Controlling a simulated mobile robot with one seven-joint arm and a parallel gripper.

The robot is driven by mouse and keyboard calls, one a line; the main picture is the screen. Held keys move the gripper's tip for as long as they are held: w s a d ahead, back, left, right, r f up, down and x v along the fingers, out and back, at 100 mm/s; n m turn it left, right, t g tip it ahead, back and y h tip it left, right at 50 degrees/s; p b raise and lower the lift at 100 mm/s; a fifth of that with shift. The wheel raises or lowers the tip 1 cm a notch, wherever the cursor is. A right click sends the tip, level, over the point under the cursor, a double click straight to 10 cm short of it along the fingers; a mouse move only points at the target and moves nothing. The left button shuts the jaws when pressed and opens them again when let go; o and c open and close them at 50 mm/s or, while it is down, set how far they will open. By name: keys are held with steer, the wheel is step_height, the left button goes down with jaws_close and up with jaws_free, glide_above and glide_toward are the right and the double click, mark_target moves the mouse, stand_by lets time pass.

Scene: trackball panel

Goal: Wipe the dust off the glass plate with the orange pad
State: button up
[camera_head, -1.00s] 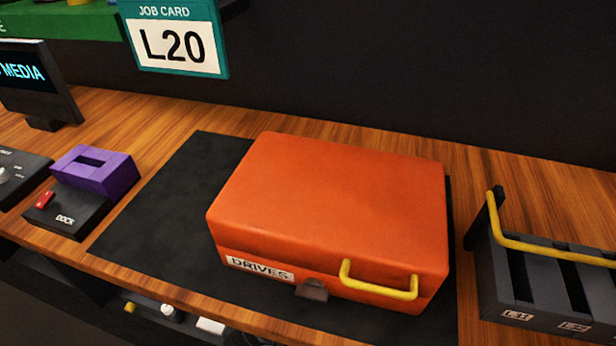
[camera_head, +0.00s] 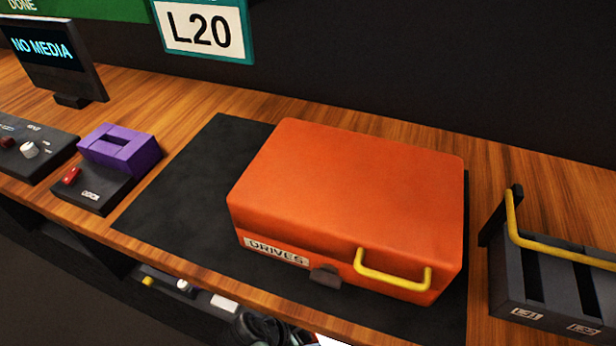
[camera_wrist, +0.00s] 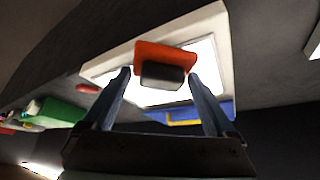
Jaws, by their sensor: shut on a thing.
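The orange pad (camera_wrist: 165,54) with its dark block-shaped grip (camera_wrist: 162,76) is in the wrist view. My gripper (camera_wrist: 158,80) has a finger on each side of the dark grip and is shut on the pad. Behind the pad is a bright white pane (camera_wrist: 207,58) in a pale frame (camera_wrist: 222,35); it may be the glass plate. The pad overlaps the pane in the picture; I cannot tell whether they touch. Glare hides any dust. The pad and the pane are not recognisable in the head view.
A large orange case (camera_head: 350,205) marked DRIVES sits on a black mat (camera_head: 190,205) on the wooden bench. A purple dock (camera_head: 120,150) and a NO MEDIA screen (camera_head: 45,50) are left. A dark rack (camera_head: 545,285) with a yellow handle stands right. Small items lie below the bench front.

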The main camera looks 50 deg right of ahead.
steer(key=shift+w+d+b, duration=0.35)
steer(key=shift+d, duration=0.5)
steer(key=shift+w+d+b, duration=0.3)
steer(key=shift+d+b, duration=0.05)
steer(key=shift+d, duration=0.5)
steer(key=shift+w+d+f+b, duration=0.1)
steer(key=shift+w+d+b, duration=0.15)
steer(key=shift+d+b, duration=0.25)
steer(key=shift+w+d+f+b, duration=0.1)
steer(key=shift+w+d+b, duration=0.15)
steer(key=shift+d, duration=0.4)
steer(key=shift+w+d+b, duration=0.35)
steer(key=shift+d+b, duration=0.15)
steer(key=shift+d, duration=0.4)
steer(key=shift+w+d+b, duration=0.3)
steer(key=shift+d+b, duration=0.15)
steer(key=shift+d, duration=0.45)
steer(key=shift+r, duration=0.1)
steer(key=shift+r, duration=0.15)
